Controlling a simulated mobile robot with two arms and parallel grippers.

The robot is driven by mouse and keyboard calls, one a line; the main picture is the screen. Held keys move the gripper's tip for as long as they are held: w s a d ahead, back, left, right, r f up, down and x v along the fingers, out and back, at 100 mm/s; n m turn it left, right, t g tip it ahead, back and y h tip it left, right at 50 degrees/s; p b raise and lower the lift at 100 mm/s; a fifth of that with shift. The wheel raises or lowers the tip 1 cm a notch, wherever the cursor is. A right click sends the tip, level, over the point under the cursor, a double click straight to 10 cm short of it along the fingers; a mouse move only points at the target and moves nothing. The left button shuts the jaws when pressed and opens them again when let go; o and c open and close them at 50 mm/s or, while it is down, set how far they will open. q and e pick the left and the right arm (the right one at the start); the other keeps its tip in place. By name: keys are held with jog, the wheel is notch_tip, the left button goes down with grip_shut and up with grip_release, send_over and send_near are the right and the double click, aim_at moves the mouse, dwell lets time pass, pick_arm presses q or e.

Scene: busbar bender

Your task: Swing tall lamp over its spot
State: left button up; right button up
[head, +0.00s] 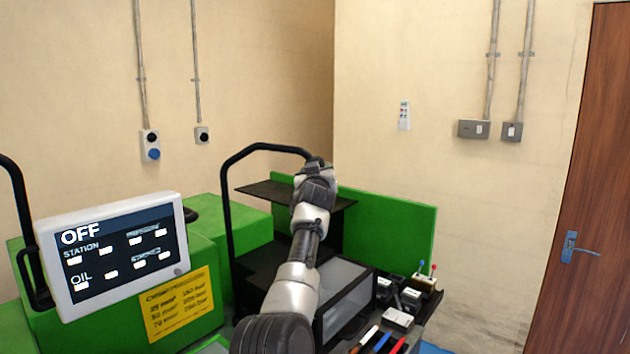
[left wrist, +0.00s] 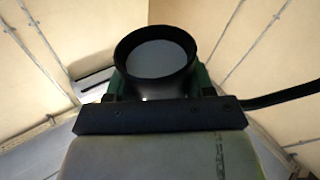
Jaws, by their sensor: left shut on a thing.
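The tall lamp appears as a bent black tube (head: 262,147) in the head view, rising from the green machine and running right to my gripper. Its head is mostly hidden there by my arm. In the left wrist view, a round black lamp head (left wrist: 122,52) with a grey face fills the top middle, and a black tube (left wrist: 285,93) leads off to the right. My left gripper (head: 317,165) is shut on the lamp, at the tube's far end. The finger contact is not clear in the wrist view. My right gripper is in neither view.
A black shelf (head: 262,190) and green panel (head: 400,222) lie close around my gripper. A screen reading OFF (head: 115,250) stands at the left, beside another black tube (head: 20,200). Small boxes (head: 398,318) and pens (head: 381,342) lie at the lower right.

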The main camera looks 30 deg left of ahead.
pick_arm(q)
jog(key=shift+w+d+r, duration=0.1)
jog(key=o, duration=1.3)
jog(key=shift+w+d, duration=0.1)
jog(key=shift+d, duration=0.05)
jog(key=shift+s+d+f+b, duration=0.15)
jog(key=shift+s+f+b, duration=0.2)
jog(key=shift+s, duration=0.3)
jog(key=shift+b+v, duration=1.4)
jog(key=shift+v, duration=3.3)
jog(key=shift+d+r, duration=0.15)
